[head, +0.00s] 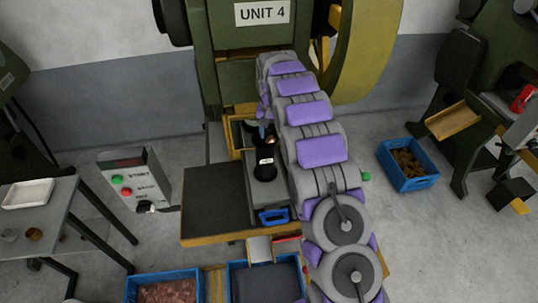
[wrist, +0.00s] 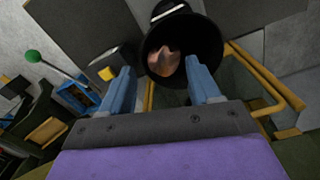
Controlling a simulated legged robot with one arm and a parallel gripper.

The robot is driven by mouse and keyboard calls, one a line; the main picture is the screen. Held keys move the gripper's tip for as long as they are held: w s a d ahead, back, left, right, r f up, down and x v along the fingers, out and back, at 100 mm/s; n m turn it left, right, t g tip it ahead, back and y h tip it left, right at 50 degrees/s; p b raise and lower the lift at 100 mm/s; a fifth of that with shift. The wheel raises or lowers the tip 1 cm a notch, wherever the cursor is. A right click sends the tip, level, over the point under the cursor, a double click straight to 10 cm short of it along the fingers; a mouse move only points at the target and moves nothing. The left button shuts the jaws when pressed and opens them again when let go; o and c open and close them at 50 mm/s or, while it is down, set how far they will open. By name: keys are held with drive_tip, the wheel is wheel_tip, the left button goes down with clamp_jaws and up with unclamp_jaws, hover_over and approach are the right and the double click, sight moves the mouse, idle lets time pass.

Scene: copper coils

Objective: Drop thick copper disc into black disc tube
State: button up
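The black disc tube (head: 265,170) stands upright with a white label, in front of the green UNIT 4 machine. In the wrist view its dark round mouth (wrist: 208,45) is at the top middle. A copper disc (wrist: 163,60) shows inside the mouth's outline, tilted; I cannot tell how deep it sits. My gripper (head: 263,128) is just above the tube. In the wrist view my gripper's blue fingers (wrist: 158,68) are spread, with gaps between them and the copper, so it looks open. In the head view the disc is hardly visible near the fingers.
A dark platform (head: 212,205) lies left of the tube. A control box (head: 135,180) with green and red buttons stands further left. A table (head: 62,215) holds a white tray and small cups. Blue crates (head: 408,183) stand on the floor at right and in front.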

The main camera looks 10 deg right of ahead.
drive_tip(key=shift+o, duration=0.8)
drive_tip(key=shift+a, duration=0.85)
wheel_tip(320, 180, up, 17)
drive_tip(key=p, duration=0.4)
drive_tip(key=shift+w+r, duration=0.1)
drive_tip(key=shift+a, duration=0.35)
